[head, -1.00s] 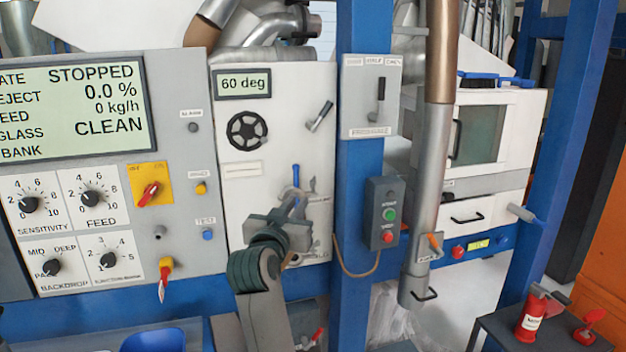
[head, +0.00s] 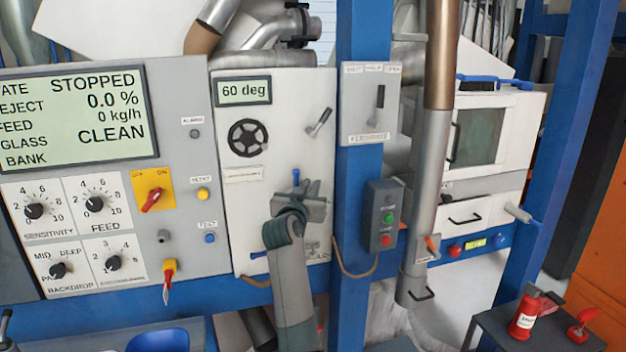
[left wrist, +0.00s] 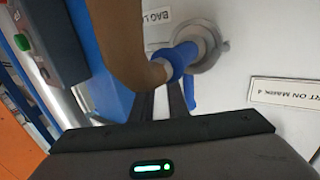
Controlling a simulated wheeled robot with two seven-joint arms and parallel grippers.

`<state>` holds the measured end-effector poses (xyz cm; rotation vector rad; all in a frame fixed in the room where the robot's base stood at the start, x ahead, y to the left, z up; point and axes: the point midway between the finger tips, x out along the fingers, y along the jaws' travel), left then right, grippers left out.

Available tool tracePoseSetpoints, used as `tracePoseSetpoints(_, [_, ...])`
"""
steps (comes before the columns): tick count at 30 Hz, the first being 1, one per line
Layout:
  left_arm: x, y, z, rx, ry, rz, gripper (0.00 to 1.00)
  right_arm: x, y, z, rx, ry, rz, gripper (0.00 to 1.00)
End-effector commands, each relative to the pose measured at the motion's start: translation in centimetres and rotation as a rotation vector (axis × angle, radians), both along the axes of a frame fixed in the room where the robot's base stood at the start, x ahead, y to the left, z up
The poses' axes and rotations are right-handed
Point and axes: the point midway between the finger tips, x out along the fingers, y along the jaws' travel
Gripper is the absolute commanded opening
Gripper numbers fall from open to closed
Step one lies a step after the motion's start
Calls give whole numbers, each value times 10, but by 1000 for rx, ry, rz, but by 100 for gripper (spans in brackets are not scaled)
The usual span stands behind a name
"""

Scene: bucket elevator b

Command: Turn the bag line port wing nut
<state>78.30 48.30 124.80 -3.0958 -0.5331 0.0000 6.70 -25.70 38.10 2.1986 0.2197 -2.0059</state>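My left gripper (head: 303,193) is at the white panel below the "60 deg" display, in front of a blue part (head: 296,177) that sticks up behind it. In the left wrist view a blue knob-like fitting, probably the bag line port wing nut (left wrist: 184,57), sits on a round grey boss by a partly hidden label beginning "BAG LO". Two dark finger strips (left wrist: 163,103) reach toward it. My right gripper is not in view.
A blue column (head: 357,220) with a green-and-red button box (head: 385,215) stands just right of the gripper. A control panel (head: 182,95) with knobs is at left. A vertical metal pipe (head: 430,170) and a small dark table (head: 490,325) are farther right.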

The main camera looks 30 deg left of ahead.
Motion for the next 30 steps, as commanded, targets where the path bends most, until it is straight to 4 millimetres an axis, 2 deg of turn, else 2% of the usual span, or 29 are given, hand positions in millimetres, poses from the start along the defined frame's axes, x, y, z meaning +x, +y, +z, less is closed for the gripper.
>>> tracePoseSetpoints(6, [19, 6, 1, -1, 1, -2, 14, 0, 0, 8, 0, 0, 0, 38])
tracePoseSetpoints(19, [24, 8, 0, 0, 0, -1, 14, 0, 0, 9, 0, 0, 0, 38])
tracePoseSetpoints(20, [24, 8, 0, 0, 0, -1, 9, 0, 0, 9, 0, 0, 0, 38])
tracePoseSetpoints(21, [24, 8, 0, 0, 0, -1, 0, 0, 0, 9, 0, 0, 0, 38])
tracePoseSetpoints(30, [25, 8, 0, -2, 2, 10, 0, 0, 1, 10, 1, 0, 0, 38])
